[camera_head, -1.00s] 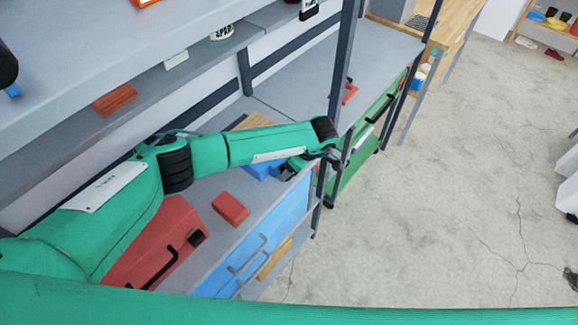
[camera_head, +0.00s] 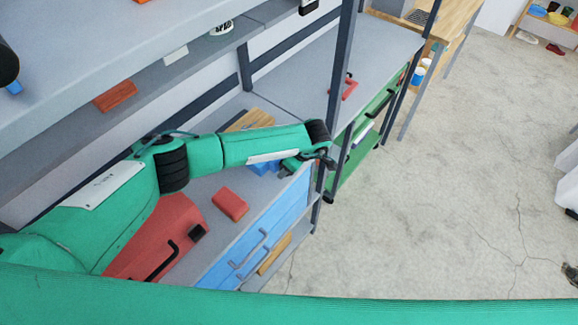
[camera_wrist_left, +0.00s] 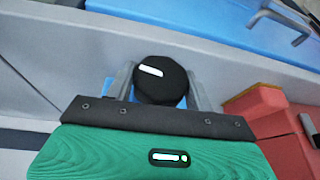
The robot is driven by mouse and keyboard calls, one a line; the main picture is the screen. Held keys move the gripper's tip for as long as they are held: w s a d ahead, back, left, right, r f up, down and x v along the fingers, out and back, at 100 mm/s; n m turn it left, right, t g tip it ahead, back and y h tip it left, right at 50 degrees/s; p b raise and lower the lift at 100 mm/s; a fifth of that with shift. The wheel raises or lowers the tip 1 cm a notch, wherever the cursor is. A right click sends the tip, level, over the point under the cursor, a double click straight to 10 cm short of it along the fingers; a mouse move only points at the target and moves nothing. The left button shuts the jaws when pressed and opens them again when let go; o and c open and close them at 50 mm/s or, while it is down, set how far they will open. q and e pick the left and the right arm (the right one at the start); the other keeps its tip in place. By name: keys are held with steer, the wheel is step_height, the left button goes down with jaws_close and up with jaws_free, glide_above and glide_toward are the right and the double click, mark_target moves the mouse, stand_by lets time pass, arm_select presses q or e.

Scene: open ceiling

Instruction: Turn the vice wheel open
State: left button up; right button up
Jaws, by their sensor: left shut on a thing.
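The blue vice (camera_head: 262,167) sits on the grey shelf, partly hidden under my left forearm and wrist. Its wheel shows in the left wrist view as a round black knob (camera_wrist_left: 158,82) with a white mark on its top. My left gripper (camera_wrist_left: 158,88) has one grey finger on each side of the knob and is shut on it. Small blue parts of the vice show beside the fingers. In the head view my left gripper (camera_head: 292,168) is small and partly hidden at the wrist. My right gripper is not in view.
A red block (camera_head: 230,205) and a red toolbox (camera_head: 165,235) lie on the same shelf, left of the vice. A wooden board (camera_head: 248,119) lies behind the arm. A dark rack post (camera_head: 341,70) stands close to my left wrist. Blue drawers (camera_head: 270,232) are below.

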arm_select(q)
steer(key=shift+t, duration=0.3)
steer(key=o, duration=0.6)
steer(key=shift+o, duration=0.4)
steer(key=b+v, duration=0.5)
steer(key=v, duration=0.8)
steer(key=shift+a+r, duration=0.15)
steer(key=shift+r, duration=0.3)
steer(key=shift+s, duration=0.15)
